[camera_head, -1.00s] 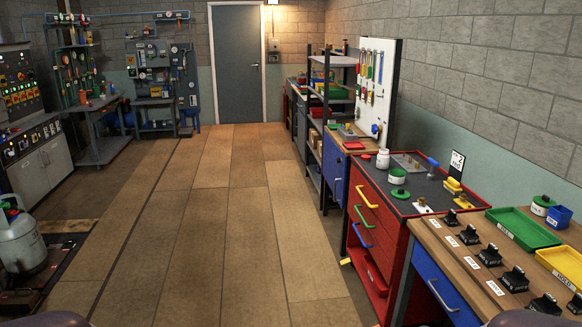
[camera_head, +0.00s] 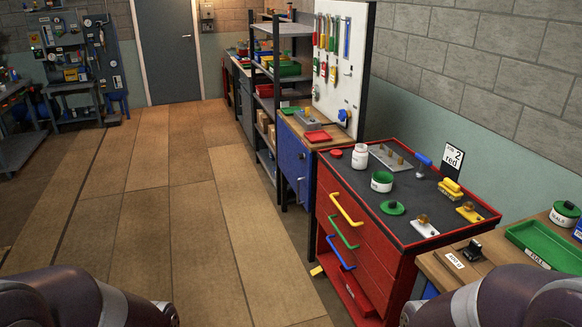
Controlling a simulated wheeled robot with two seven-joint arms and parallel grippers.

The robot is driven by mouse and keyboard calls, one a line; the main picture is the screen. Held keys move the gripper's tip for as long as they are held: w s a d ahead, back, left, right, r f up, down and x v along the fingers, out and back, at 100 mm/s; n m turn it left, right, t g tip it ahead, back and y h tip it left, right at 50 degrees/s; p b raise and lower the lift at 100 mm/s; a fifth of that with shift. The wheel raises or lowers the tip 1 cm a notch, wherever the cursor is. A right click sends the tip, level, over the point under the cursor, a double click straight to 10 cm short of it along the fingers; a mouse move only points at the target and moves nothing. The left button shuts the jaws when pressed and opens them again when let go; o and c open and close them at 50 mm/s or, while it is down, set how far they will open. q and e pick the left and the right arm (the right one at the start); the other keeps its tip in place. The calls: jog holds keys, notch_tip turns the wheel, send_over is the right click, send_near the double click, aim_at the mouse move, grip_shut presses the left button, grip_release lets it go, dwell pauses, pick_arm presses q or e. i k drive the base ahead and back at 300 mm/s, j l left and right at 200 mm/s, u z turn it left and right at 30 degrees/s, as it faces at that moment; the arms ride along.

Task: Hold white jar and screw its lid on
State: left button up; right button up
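A white jar (camera_head: 382,183) stands upright on the dark top of the red cabinet (camera_head: 402,243), with green at its mouth. A green round lid (camera_head: 392,208) with a knob lies on the same top, just in front of this jar and apart from it. A second white jar (camera_head: 361,157), taller, stands further back, with a small red round piece (camera_head: 336,153) to its left. Which jar the task means is not certain. Only my arm links show at the bottom left and bottom right corners. Neither gripper is in view.
A yellow-handled brush (camera_head: 451,190), small fixtures (camera_head: 425,225) and a "2 red" sign (camera_head: 453,158) share the cabinet top. A wooden bench with a green tray (camera_head: 541,246) and a green-lidded jar (camera_head: 565,213) is at right. Open floor (camera_head: 150,210) lies left.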

aim_at(359, 158)
jog(key=i+j+z, duration=0.2)
jog(key=i+z, duration=0.2)
jog(key=i, duration=0.2)
jog(key=i+j, duration=0.2)
jog(key=i, duration=0.3)
jog(key=i+j, duration=0.2)
jog(key=i, duration=0.25)
jog(key=i+j, duration=0.2)
jog(key=i, duration=0.3)
jog(key=i+j, duration=0.15)
jog(key=i, duration=0.3)
jog(key=i+j, duration=0.2)
jog(key=i, duration=0.3)
jog(key=i+j, duration=0.2)
jog(key=i, duration=0.25)
